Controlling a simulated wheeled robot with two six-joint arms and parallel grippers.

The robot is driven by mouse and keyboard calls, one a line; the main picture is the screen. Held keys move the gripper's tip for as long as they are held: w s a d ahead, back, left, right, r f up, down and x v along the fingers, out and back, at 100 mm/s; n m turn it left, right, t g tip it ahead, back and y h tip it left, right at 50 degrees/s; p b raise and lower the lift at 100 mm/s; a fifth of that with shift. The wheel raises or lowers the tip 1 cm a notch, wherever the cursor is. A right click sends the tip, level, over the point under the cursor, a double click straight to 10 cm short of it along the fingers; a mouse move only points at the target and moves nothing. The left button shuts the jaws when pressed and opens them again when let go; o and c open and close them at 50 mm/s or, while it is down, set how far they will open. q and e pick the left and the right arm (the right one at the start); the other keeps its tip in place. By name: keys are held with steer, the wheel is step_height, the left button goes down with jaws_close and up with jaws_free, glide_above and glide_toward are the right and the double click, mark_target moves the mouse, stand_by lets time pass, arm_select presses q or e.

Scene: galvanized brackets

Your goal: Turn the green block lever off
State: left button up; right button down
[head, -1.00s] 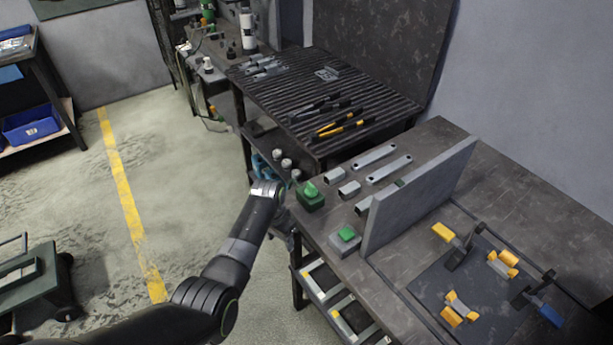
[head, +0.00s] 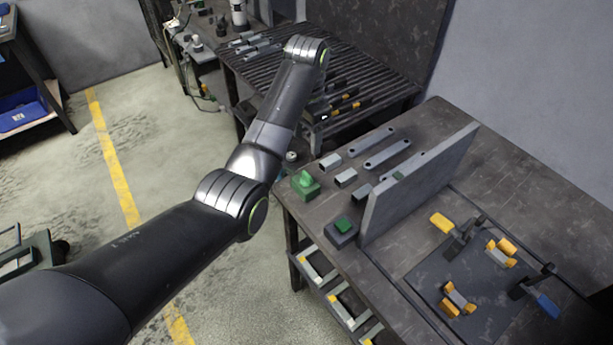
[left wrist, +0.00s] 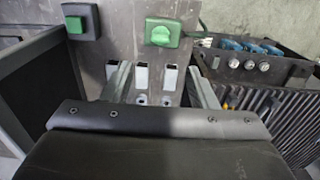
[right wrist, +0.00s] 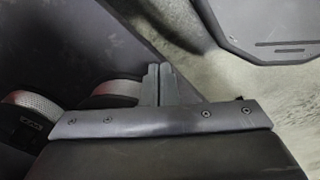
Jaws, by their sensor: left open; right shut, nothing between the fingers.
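The green block (head: 305,188) with a lighter green lever knob on top sits at the left edge of the workbench in the head view. It also shows at the top of the left wrist view (left wrist: 162,33), with the knob facing the camera; I cannot tell its setting for sure. My left gripper (left wrist: 158,80) is open and empty, with its fingers spread below the block in the left wrist view and apart from it. In the head view my left arm reaches above and behind the block. My right gripper (right wrist: 158,84) is shut and empty, away from the bench.
A grey box with a green button (head: 342,229) stands nearer on the bench edge. An upright grey panel (head: 418,185) is right of it. Brackets (head: 387,153) lie behind the block. A fixture plate with clamps (head: 470,285) lies at right. A ribbed table (head: 262,72) stands behind.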

mark_target(306, 174)
arm_select(q)
step_height(306, 174, down, 12)
steer(key=shift+r+p, duration=0.25)
steer(key=shift+p, duration=0.55)
steer(key=shift+w+f, duration=0.1)
steer(key=shift+f, duration=0.5)
steer(key=shift+c, duration=0.6)
steer(key=c, duration=0.9)
steer(key=shift+o, duration=0.2)
